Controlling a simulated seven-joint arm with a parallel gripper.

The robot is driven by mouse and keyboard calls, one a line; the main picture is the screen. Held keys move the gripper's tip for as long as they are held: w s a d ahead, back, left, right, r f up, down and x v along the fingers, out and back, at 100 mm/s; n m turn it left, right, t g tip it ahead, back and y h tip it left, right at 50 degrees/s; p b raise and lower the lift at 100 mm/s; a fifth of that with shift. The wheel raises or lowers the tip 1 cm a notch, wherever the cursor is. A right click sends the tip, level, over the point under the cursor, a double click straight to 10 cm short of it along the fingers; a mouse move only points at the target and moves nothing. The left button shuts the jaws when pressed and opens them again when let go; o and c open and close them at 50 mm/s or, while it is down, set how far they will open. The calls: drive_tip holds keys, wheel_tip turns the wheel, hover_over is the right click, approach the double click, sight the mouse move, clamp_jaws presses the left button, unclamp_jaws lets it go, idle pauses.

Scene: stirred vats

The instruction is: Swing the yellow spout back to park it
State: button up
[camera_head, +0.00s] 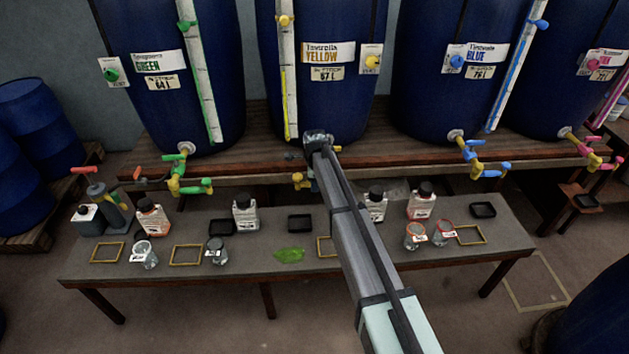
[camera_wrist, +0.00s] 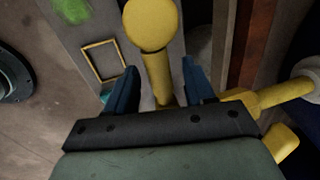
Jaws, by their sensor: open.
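The yellow vat (camera_head: 322,80) stands on the raised bench, with its tap mostly hidden by my arm. A bit of its yellow spout (camera_head: 302,181) shows left of the arm. In the wrist view, a yellow stem with a round end, which looks like the spout (camera_wrist: 157,75), passes between the two blue fingers of my gripper (camera_wrist: 158,72). The fingers are open on either side, with a gap showing at each; contact cannot be told. More yellow tap parts (camera_wrist: 270,97) show at right in the wrist view. In the head view, the fingers are hidden behind my wrist.
Green (camera_head: 195,65), blue (camera_head: 455,85) and pink (camera_head: 575,80) vats stand alongside, with coloured taps below. The low table (camera_head: 285,268) holds bottles, beakers, black trays, yellow frames and a green patch (camera_head: 290,255). My arm crosses above this table.

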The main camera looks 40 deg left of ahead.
wheel_tip(320, 180, up, 13)
drive_tip(key=s+d, duration=0.1)
drive_tip(key=s, duration=0.1)
drive_tip(key=shift+d+r, duration=0.15)
drive_tip(key=shift+d, duration=0.25)
idle(0.5)
